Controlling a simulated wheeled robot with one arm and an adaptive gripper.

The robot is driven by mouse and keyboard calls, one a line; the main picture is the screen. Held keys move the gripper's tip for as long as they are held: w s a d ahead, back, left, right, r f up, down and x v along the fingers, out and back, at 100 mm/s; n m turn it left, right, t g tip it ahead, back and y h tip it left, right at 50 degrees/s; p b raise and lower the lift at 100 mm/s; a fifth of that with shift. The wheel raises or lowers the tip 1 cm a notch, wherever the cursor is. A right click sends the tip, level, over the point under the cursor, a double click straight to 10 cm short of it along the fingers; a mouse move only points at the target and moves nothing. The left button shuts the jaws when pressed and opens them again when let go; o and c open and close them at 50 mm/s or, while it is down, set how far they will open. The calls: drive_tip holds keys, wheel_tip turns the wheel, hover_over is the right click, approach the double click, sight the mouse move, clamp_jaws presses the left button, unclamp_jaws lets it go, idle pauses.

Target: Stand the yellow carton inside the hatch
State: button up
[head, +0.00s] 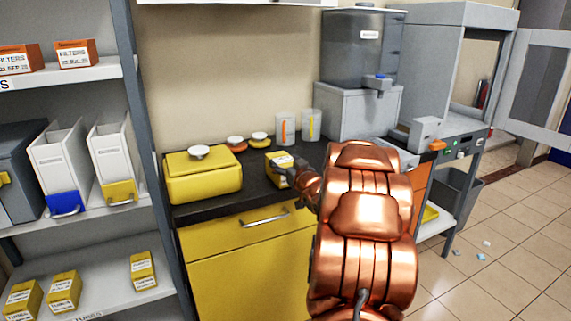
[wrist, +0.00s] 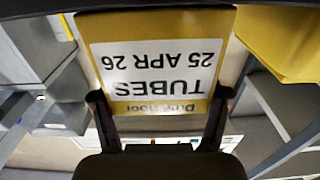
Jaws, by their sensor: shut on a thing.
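The yellow carton (head: 274,158) is at my gripper (head: 287,172), over the black counter; I cannot tell whether it touches the counter. In the wrist view the carton (wrist: 158,25) shows a white label reading TUBES 25 APR 26, upside down in the picture. My gripper (wrist: 160,112) has its two dark fingers on either side of the carton's near end, shut on it. A grey cabinet (head: 427,55) at the right has an opening and a door (head: 535,75) swung open to the right; it looks like the hatch. Its floor is partly hidden.
A yellow box (head: 204,178) with a white knob stands left on the counter (head: 245,196). Two beakers (head: 285,129) and a grey dispenser (head: 360,85) stand behind. Three similar cartons (head: 143,269) are on the lower left shelf. Tiled floor (head: 510,205) at right is mostly clear.

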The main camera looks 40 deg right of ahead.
drive_tip(key=shift+f, duration=0.15)
drive_tip(key=o, duration=1.3)
drive_tip(key=shift+r, duration=0.3)
drive_tip(key=v, duration=1.2)
drive_tip(key=shift+f, duration=0.15)
